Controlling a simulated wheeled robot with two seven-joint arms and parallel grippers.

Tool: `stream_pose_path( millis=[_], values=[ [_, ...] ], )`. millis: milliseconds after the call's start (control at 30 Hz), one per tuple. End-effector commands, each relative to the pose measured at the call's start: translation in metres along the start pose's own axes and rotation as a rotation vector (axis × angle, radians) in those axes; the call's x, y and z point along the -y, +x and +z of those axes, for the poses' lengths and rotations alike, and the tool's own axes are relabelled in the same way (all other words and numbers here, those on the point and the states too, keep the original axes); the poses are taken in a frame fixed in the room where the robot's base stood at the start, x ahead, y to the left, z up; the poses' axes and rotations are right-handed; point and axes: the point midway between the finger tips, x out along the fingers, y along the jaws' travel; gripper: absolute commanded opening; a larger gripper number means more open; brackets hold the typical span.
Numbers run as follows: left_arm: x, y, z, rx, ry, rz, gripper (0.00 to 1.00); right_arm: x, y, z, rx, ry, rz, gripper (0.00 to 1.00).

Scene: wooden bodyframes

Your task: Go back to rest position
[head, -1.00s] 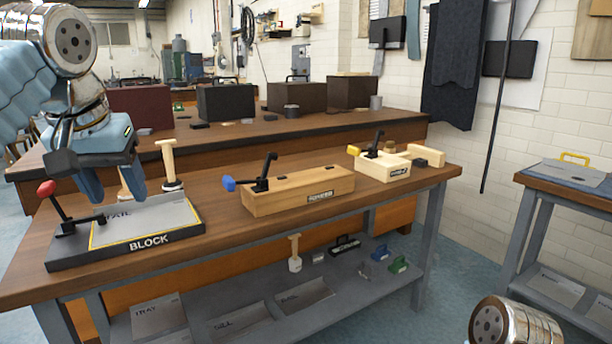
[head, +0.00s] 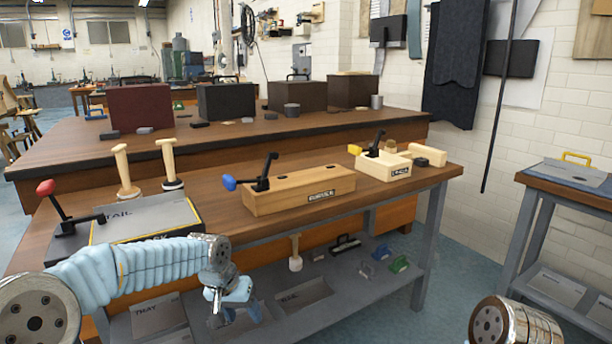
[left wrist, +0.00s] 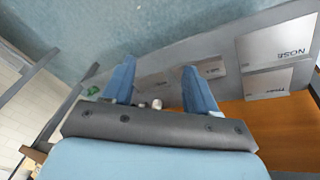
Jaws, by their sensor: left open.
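My left gripper (head: 238,308) hangs low in front of the workbench (head: 225,176), below the top's front edge and before the lower shelf. In the left wrist view its two blue fingers (left wrist: 160,92) are apart with nothing between them. My left arm crosses in front of the block fixture (head: 160,222), which has a red-knobbed lever (head: 60,205) and a grey plate, and hides part of it. My right gripper is not visible; only a metal joint of mine shows at the lower right.
A wooden fixture with a blue-knobbed lever (head: 300,190) and a smaller one with a yellow knob (head: 385,163) stand on the bench. Two wooden mallets (head: 168,165) stand behind the block fixture. The lower shelf (head: 345,285) holds labelled plates and small tools. A side table (head: 575,190) stands right.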

Motion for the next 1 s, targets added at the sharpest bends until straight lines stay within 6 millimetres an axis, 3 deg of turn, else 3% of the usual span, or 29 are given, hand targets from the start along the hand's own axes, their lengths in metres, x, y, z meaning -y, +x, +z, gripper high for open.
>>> stream_pose_path(
  millis=[33, 200, 300, 400, 500, 633, 1000],
  values=[
    [-0.003, 0.039, 0.018, 0.029, -0.006, 0.031, 0.58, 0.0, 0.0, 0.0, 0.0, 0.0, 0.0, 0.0],
    [-0.015, 0.146, 0.092, 0.078, -0.065, 0.133, 0.58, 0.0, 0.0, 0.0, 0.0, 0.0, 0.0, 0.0],
    [-0.022, 0.195, 0.15, 0.103, -0.127, 0.176, 0.58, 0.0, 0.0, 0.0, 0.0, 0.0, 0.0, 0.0],
    [-0.028, 0.229, 0.213, 0.128, -0.196, 0.196, 0.58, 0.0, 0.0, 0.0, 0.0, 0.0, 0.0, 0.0],
    [-0.032, 0.245, 0.267, 0.146, -0.258, 0.195, 0.58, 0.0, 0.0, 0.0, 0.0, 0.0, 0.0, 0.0],
    [-0.033, 0.251, 0.313, 0.159, -0.309, 0.179, 0.58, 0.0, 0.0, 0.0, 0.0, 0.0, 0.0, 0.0],
    [-0.033, 0.251, 0.315, 0.159, -0.311, 0.178, 0.58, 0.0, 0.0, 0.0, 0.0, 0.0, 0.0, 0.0]
  ],
)
